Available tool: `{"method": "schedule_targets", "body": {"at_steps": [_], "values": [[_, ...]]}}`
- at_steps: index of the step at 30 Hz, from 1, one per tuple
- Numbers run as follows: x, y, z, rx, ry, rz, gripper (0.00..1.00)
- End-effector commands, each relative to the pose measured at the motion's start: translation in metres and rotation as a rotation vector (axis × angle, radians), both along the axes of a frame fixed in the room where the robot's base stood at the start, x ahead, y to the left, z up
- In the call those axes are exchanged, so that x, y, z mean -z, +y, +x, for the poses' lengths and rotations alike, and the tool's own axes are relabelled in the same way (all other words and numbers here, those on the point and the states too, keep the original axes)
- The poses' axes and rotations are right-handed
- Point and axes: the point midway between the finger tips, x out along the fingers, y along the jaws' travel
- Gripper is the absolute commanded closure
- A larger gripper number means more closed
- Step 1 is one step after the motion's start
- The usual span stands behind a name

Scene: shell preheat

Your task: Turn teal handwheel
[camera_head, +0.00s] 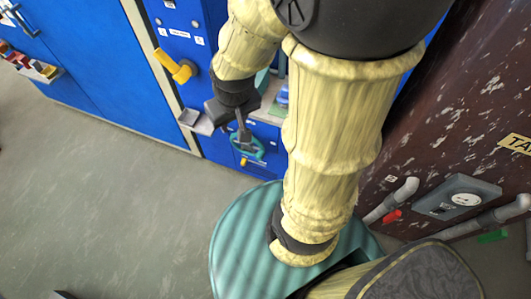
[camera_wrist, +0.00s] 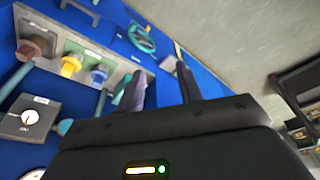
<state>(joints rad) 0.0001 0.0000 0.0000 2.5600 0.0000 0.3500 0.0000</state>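The teal handwheel (camera_head: 248,154) is on the lower part of the blue panel in the head view, partly hidden by my gripper. In the wrist view the teal handwheel (camera_wrist: 142,39) shows beyond my fingertips, nearer the left finger, with its ring and hub visible. My gripper (camera_head: 243,136) points down toward the wheel in the head view. In the wrist view my gripper (camera_wrist: 158,82) has its two dark fingers apart with nothing between them. The wheel appears ahead of the fingers; the head view does not show whether they touch.
A yellow handle (camera_head: 173,66) sticks out of the blue panel left of my arm. The wrist view shows a yellow knob (camera_wrist: 71,65), a brown knob (camera_wrist: 36,47) and a dial box (camera_wrist: 30,117). A rusty brown wall (camera_head: 458,95) stands right. The floor at left is clear.

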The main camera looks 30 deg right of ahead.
Motion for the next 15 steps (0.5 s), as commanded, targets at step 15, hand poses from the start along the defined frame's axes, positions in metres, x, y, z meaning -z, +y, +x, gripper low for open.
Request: {"method": "schedule_targets", "body": {"at_steps": [15], "values": [[0.051,0.02,0.026,0.106,-0.034,0.066,0.5]]}}
